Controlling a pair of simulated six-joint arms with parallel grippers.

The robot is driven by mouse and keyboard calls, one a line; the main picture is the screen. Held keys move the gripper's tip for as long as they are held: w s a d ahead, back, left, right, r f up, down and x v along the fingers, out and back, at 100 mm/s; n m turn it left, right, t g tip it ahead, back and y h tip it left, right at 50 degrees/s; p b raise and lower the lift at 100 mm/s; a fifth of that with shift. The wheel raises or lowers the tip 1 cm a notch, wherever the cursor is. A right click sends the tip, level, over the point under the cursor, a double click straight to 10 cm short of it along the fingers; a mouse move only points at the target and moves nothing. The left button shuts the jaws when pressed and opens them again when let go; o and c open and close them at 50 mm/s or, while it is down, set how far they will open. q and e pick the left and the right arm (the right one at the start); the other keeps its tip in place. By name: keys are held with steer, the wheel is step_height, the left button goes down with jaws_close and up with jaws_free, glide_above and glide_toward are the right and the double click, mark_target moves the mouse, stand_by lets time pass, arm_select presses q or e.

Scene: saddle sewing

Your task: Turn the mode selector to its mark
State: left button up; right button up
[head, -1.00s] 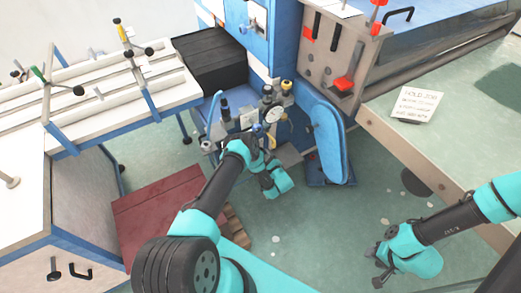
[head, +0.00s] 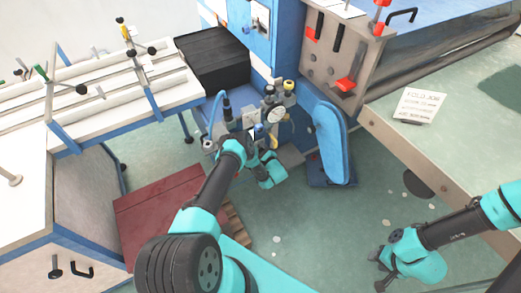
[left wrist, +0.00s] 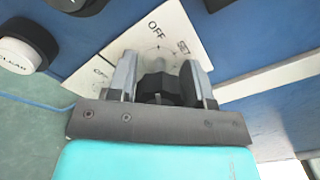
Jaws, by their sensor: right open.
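The mode selector, a dark knob (left wrist: 160,84), is in the left wrist view on a white plate (left wrist: 160,30) lettered OFF and SET, with a third label partly hidden. My left gripper (left wrist: 160,66) has one finger on either side of the knob. I cannot tell whether both fingers touch it. Its pointer and mark are not clear. In the head view my left gripper (head: 256,136) is at the small control panel, and its wrist hides much of it. My right gripper (head: 381,282) is open and empty, low over the floor at the right.
A round gauge (head: 276,114) and a blue padded board (head: 330,140) are near the panel. A green-topped bench (head: 440,150) with a note card (head: 420,104) stands at the right.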

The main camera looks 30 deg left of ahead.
arm_select(q)
steer(key=c, duration=0.5)
steer(key=shift+m, duration=0.3)
steer(key=m, duration=0.5)
steer(key=shift+m, duration=0.4)
steer(key=m, duration=0.5)
steer(key=shift+m, duration=0.3)
steer(key=o, duration=0.9)
steer(key=shift+o, duration=0.2)
